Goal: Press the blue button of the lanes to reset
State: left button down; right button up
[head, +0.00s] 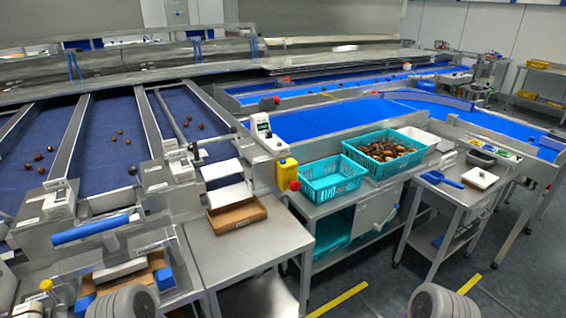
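The sorting lanes (107,125) are blue belts between metal rails at the left, with several dates lying on them. I cannot clearly make out a blue button on them. A small white control box (262,127) stands on a post at the lanes' right end; its buttons are too small to tell apart. A yellow box (287,172) with a red button (295,186) is mounted below it. Neither of my grippers is in view; only grey rounded parts of my arms show at the bottom edge.
A blue roller bar (90,229) crosses the lane front. A cardboard tray (236,215) sits on a steel table (245,244). Teal crates (331,180), one beside it full of dates, stand on a bench to the right. Yellow lines (338,300) mark the floor.

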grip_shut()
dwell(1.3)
